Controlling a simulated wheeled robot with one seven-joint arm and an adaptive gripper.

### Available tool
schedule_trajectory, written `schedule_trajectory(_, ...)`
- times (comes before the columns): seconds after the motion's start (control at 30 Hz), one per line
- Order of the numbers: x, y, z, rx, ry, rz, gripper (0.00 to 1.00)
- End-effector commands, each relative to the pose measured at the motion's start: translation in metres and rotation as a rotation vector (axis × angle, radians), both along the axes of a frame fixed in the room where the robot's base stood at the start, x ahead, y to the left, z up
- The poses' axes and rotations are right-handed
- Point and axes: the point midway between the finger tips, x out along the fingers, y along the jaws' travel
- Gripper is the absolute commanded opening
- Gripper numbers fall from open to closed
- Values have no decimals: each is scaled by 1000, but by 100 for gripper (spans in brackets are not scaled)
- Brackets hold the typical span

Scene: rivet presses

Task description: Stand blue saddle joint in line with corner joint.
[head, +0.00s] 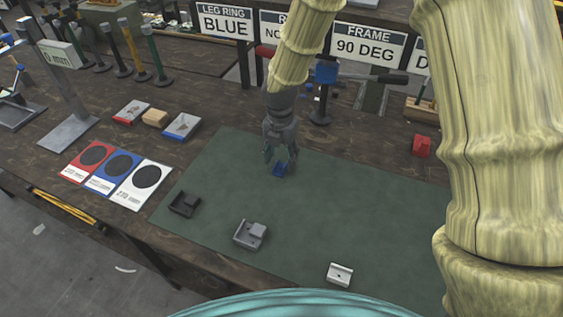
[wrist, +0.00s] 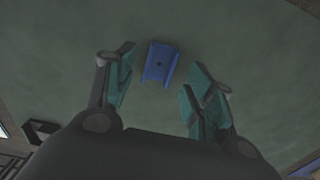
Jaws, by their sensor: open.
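In the wrist view the blue saddle joint (wrist: 160,62) is a small channelled piece with a dark hole, between and slightly beyond my fingertips. My gripper (head: 279,158) is open and points down just over it; the fingers stand apart on either side and no contact shows. A grey joint (head: 250,234) with a raised block and a similar dark joint (head: 184,204) sit at the mat's front left. I cannot tell which is the corner joint.
A silver saddle-like piece (head: 340,274) lies at the mat's front. Red, blue and white cards (head: 115,172) lie left of the mat. A red block (head: 422,146) stands at the back right. A dark stand (head: 320,105) is behind my gripper. The mat's centre is clear.

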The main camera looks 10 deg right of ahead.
Motion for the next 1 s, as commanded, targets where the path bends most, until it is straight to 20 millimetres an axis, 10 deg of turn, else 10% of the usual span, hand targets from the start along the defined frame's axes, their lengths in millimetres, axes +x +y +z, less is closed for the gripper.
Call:
schedule_trajectory(0.5,1,1,79,1,-2,-1,53)
schedule_trajectory(1.0,0,1,91,0,0,0,53)
